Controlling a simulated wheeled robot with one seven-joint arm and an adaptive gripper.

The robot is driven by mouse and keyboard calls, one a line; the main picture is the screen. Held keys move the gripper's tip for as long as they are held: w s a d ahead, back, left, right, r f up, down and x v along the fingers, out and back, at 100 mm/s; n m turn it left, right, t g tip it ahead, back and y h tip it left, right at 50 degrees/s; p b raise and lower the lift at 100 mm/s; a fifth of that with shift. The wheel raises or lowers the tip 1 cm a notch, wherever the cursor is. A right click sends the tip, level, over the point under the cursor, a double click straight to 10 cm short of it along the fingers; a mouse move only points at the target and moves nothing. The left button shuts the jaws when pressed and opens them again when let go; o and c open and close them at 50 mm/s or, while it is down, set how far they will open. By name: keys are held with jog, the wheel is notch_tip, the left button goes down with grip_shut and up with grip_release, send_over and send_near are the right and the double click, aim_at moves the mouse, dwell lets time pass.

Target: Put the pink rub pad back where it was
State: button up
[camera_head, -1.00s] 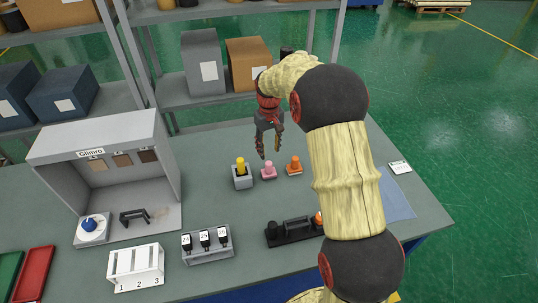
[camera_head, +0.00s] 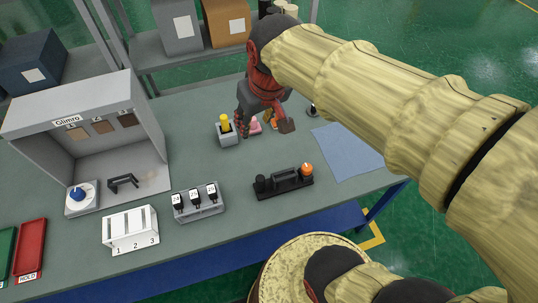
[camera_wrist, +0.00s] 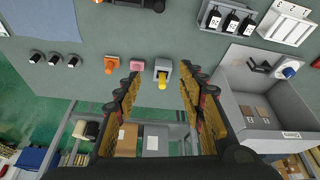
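The pink rub pad (camera_head: 255,125) stands on the grey table between the yellow-handled piece (camera_head: 226,124) in its grey holder and the orange pad (camera_head: 270,118). It is partly hidden by my gripper in the head view. My gripper (camera_head: 265,128) is above this row, its fingers spread and nothing between them. In the wrist view the pink pad (camera_wrist: 137,65) lies just beyond the left fingertip, the yellow-handled piece (camera_wrist: 162,72) shows between the fingers, and the orange pad (camera_wrist: 110,64) is farther left. I cannot tell the exact height of my gripper above the pads.
A black rack (camera_head: 284,184) with an orange-topped piece stands in front, beside a blue mat (camera_head: 345,150). A grey stand with black bottles (camera_head: 198,203), a white numbered rack (camera_head: 130,230) and an open grey booth (camera_head: 80,110) stand to the left. Shelves with boxes rise behind.

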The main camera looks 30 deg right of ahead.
jog(key=s+a+f+t, duration=0.1)
jog(key=s+a, duration=0.1)
jog(key=s, duration=0.7)
jog(key=shift+s+f, duration=0.25)
jog(key=shift+s, duration=0.05)
jog(key=shift+f, duration=0.1)
jog(key=shift+f+b, duration=0.2)
jog(key=shift+b, duration=0.15)
jog(key=shift+c, duration=0.5)
